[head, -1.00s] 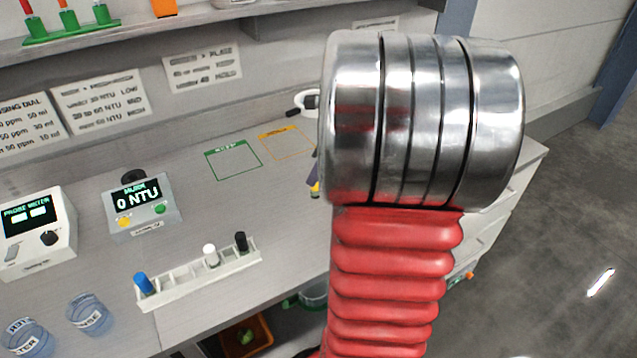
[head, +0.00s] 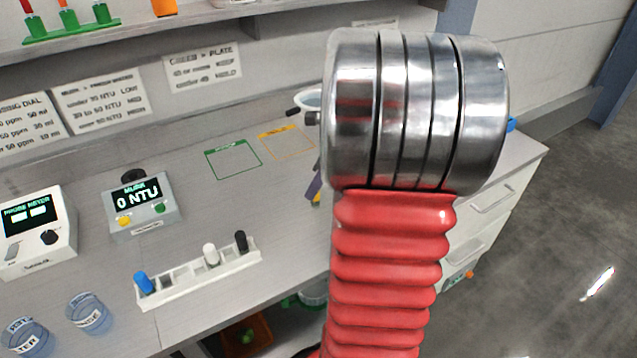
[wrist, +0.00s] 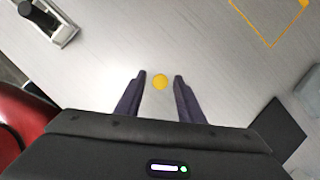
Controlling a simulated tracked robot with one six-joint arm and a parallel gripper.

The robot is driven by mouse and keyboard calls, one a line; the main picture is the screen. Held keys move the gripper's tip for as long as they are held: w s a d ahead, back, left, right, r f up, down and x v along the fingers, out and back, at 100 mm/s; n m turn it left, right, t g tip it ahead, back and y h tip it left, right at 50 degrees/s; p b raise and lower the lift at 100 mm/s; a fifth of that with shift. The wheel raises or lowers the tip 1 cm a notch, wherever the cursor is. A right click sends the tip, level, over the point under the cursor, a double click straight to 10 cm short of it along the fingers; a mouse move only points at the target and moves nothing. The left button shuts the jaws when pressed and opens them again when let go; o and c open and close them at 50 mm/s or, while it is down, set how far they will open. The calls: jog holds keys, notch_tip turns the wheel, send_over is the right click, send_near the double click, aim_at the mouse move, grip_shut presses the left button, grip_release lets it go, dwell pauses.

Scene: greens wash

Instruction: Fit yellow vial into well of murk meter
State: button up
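The yellow vial shows in the wrist view as a round yellow top (wrist: 160,82), seen end-on between the fingertips; its body is hidden. My gripper (wrist: 161,76) is open around it, with a gap on each side of the yellow top. In the head view my arm hides most of the gripper; only a dark purple finger (head: 315,190) shows at its left edge. The murk meter (head: 145,207) stands on the counter at left, its display reading 0 NTU. A dark round fitting (head: 133,177), perhaps the well, sits at its top back.
A white rack (head: 185,284) holds blue, white and black capped vials in front of the meter. The probe meter (head: 38,232) stands left of it. Two cups (head: 88,314) are at front left. Green (head: 233,160) and orange (head: 285,141) outlined squares look empty. A shelf runs above.

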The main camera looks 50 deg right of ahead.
jog(key=shift+r, duration=0.15)
jog(key=v, duration=1.2)
jog(key=shift+w, duration=0.1)
dwell(0.6)
